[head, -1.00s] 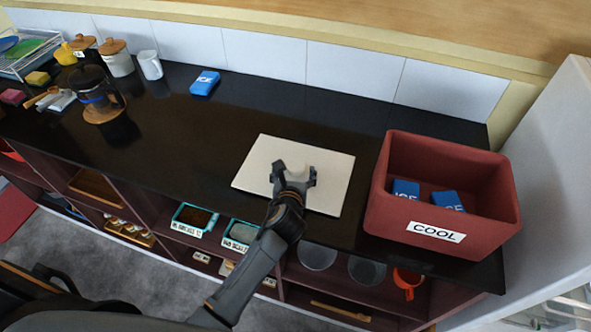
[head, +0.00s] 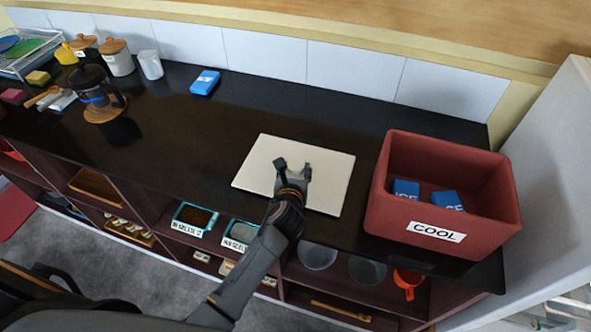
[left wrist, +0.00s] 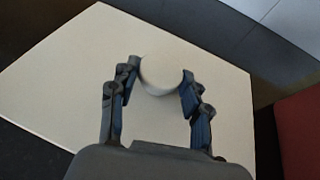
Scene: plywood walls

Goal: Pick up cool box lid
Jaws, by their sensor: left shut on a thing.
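The cool box lid is a flat cream-white board (head: 262,158) lying on the dark counter, left of the red cool box (head: 388,212) labelled COOL. A round pale knob (left wrist: 163,74) rises from the lid in the left wrist view. My left gripper (head: 294,169) is over the lid, with its fingers shut on the knob from both sides. In the left wrist view the gripper (left wrist: 159,80) has one finger on each side of the knob. In the head view the knob is mostly hidden by the gripper. My right gripper is not in view.
The cool box is open, with blue ice packs (head: 446,202) inside. Another ice pack (head: 205,82) lies at the back of the counter. A coffee press (head: 97,92) and jars (head: 117,60) stand far left. The counter between them and the lid is mostly clear.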

